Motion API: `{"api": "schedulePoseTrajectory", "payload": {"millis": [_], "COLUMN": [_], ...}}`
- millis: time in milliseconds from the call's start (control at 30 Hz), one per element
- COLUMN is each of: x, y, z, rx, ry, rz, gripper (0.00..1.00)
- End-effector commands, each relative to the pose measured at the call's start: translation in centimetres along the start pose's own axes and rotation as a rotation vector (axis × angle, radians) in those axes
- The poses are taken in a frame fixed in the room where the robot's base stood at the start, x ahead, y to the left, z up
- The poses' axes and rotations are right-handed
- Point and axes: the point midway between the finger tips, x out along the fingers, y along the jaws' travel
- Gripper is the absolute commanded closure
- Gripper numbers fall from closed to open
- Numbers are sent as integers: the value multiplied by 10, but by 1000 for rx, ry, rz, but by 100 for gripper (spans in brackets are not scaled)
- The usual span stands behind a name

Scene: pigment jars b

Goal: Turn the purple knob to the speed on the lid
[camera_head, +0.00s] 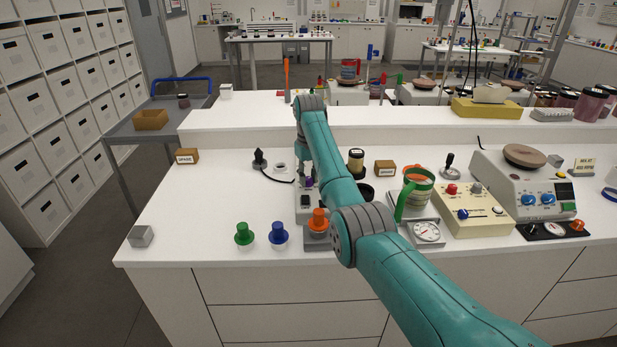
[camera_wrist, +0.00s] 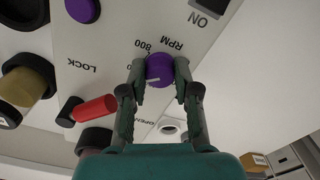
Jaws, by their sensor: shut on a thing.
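The purple knob (camera_wrist: 160,72) is between my fingertips in the wrist view. It bears a pale pointer line, and the printed marks "800" and "RPM" are beside it on the pale panel (camera_wrist: 118,45). My gripper (camera_wrist: 159,76) is shut on the knob's sides. In the head view a small bit of purple (camera_head: 309,182) shows below my arm, which hides most of the device (camera_head: 304,204). A black jar with a cream band (camera_head: 356,162) stands right of my arm; I cannot read any speed on its lid.
On the panel are a second purple part (camera_wrist: 82,9), a red-tipped lever (camera_wrist: 92,109) and "LOCK", "OPEN" and "ON" lettering. The left counter is mostly clear.

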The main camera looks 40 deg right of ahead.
Motion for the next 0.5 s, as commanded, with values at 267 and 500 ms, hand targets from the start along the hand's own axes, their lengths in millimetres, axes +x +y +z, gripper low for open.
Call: {"api": "schedulePoseTrajectory", "payload": {"millis": [267, 500], "x": [0, 0], "y": [0, 0], "z": [0, 0], "rx": [103, 126], "ry": [-1, -1], "rz": [0, 0], "gripper": [100, 100]}}
